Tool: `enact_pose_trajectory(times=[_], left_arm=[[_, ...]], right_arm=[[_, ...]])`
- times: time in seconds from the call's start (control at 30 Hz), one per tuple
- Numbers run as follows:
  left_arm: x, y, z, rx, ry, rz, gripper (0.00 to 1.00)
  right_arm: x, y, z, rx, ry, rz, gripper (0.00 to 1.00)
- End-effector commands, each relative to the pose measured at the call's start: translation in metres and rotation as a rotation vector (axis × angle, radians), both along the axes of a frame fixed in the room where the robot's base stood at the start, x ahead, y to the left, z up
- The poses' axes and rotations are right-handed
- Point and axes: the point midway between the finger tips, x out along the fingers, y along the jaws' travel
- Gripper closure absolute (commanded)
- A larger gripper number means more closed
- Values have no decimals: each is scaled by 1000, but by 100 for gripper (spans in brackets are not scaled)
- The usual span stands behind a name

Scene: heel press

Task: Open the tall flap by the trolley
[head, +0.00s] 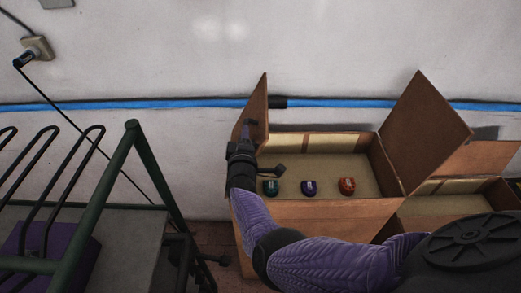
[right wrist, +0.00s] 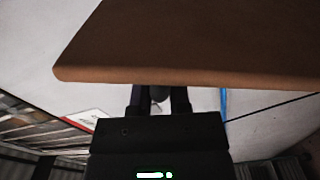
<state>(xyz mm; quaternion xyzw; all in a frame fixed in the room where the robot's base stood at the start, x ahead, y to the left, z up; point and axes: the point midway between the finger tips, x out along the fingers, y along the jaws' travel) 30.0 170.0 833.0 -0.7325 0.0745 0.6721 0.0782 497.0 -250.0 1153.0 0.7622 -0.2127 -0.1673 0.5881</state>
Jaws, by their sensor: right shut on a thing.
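The tall flap (head: 262,105) by the trolley is a brown cardboard panel on the left side of the open box (head: 320,213). It stands nearly upright, seen almost edge-on. My right gripper (head: 246,128) is at its near edge and shut on it. In the right wrist view the flap (right wrist: 190,45) spans the top as a broad brown panel, just beyond the fingers (right wrist: 160,97). The exact grip is partly hidden by the gripper body. The trolley (head: 118,165), with a dark green tube frame, stands to the left. My left gripper is out of view.
Green (head: 271,187), purple (head: 309,187) and orange-red (head: 347,186) small items lie in the box. Another flap (head: 425,130) rises on its right. A second open box (head: 440,207) adjoins there. A blue pipe (head: 170,104) runs along the wall behind.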

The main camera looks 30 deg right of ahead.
Motion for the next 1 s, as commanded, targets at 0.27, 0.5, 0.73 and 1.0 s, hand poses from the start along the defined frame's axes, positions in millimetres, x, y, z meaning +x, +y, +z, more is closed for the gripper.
enact_pose_trajectory(times=[0.27, 0.5, 0.73, 1.0], left_arm=[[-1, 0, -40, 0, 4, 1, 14], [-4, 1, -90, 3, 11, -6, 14], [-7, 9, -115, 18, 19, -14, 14], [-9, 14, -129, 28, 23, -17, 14]], right_arm=[[36, 51, 3, -69, 36, 1, 100], [61, 92, -4, -72, 37, 2, 100], [72, 112, -6, -69, 42, 1, 100], [79, 123, -9, -66, 45, 1, 100]])
